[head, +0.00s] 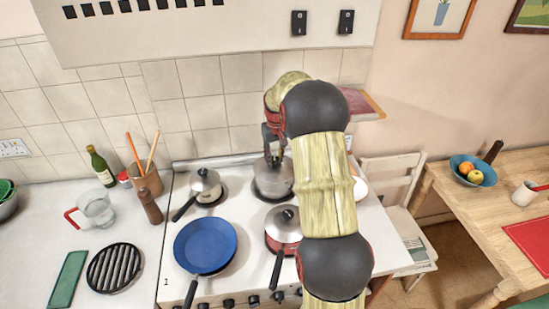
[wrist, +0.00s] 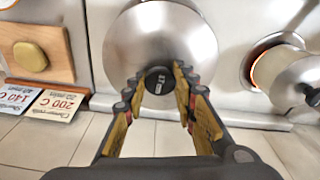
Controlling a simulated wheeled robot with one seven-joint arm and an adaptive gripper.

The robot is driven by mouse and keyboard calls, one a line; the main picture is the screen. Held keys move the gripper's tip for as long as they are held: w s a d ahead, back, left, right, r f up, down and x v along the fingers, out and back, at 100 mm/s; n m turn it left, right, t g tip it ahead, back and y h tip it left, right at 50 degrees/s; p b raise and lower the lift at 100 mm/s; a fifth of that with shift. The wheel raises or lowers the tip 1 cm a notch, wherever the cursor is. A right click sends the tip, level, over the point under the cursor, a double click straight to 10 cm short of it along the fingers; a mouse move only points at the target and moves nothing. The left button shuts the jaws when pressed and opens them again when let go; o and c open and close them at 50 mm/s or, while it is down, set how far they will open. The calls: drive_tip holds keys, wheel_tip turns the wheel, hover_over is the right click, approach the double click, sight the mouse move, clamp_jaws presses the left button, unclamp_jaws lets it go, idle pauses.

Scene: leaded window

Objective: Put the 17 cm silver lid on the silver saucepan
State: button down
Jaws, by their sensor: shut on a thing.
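A silver lid with a black knob (wrist: 158,81) fills the middle of the wrist view (wrist: 150,38). My gripper (wrist: 156,85) is shut on this knob, with a finger on either side. In the head view my gripper (head: 273,158) is at the back right of the stove, directly over a silver saucepan (head: 273,184). The lid covers the pan's opening there. I cannot tell whether its rim rests on the pan or hangs just above. My arm hides part of the pan's right side.
A smaller lidded silver pan (head: 206,187) stands at the back left; it also shows in the wrist view (wrist: 290,82). A red pan (head: 284,243) with a silver lid stands in front, beside a blue frying pan (head: 205,245). The tiled wall (head: 225,85) is close behind.

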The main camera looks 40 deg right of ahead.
drive_tip(key=c, duration=1.3)
unclamp_jaws()
drive_tip(key=shift+c, duration=0.2)
drive_tip(key=shift+o, duration=0.8)
drive_tip(key=o, duration=0.4)
drive_tip(key=shift+r, duration=0.15)
